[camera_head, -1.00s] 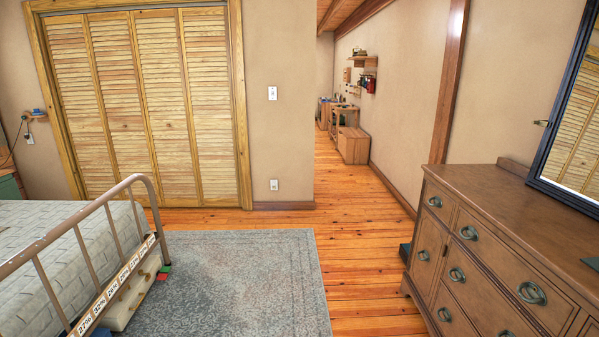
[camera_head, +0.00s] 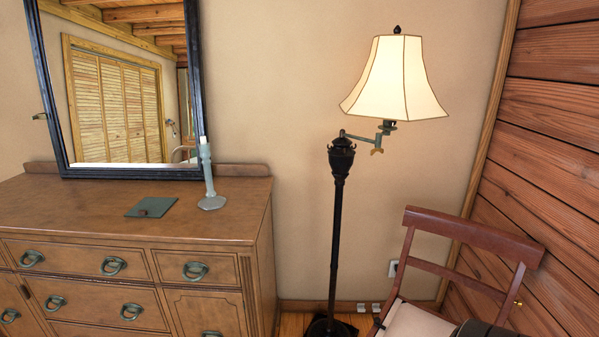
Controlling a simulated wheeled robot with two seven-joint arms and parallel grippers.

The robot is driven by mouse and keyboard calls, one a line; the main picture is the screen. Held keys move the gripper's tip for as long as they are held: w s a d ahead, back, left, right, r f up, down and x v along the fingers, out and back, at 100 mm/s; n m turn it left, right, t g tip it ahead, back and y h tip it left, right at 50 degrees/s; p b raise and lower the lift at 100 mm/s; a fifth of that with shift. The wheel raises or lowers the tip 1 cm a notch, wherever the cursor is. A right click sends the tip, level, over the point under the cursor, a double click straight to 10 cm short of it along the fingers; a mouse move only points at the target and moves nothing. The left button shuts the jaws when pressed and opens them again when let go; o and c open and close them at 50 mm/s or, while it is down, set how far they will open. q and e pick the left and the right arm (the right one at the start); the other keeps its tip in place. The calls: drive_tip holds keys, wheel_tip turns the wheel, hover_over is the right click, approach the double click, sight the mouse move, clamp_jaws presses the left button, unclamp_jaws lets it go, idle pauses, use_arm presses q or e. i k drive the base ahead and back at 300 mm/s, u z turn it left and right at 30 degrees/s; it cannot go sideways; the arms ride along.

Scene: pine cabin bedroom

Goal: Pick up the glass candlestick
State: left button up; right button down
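The glass candlestick (camera_head: 208,181) stands upright on top of the wooden dresser (camera_head: 110,222), near its right end. It is pale blue-green, with a wide base and a whitish top. It stands just in front of the right edge of the mirror frame. Neither of my grippers shows in the head view.
A flat dark green object (camera_head: 151,207) lies on the dresser left of the candlestick. A dark-framed mirror (camera_head: 120,95) stands at the back. A lit floor lamp (camera_head: 336,220) stands right of the dresser, and a wooden chair (camera_head: 470,240) is at the lower right.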

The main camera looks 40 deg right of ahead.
sight(212, 201)
drive_tip(key=z, duration=0.7)
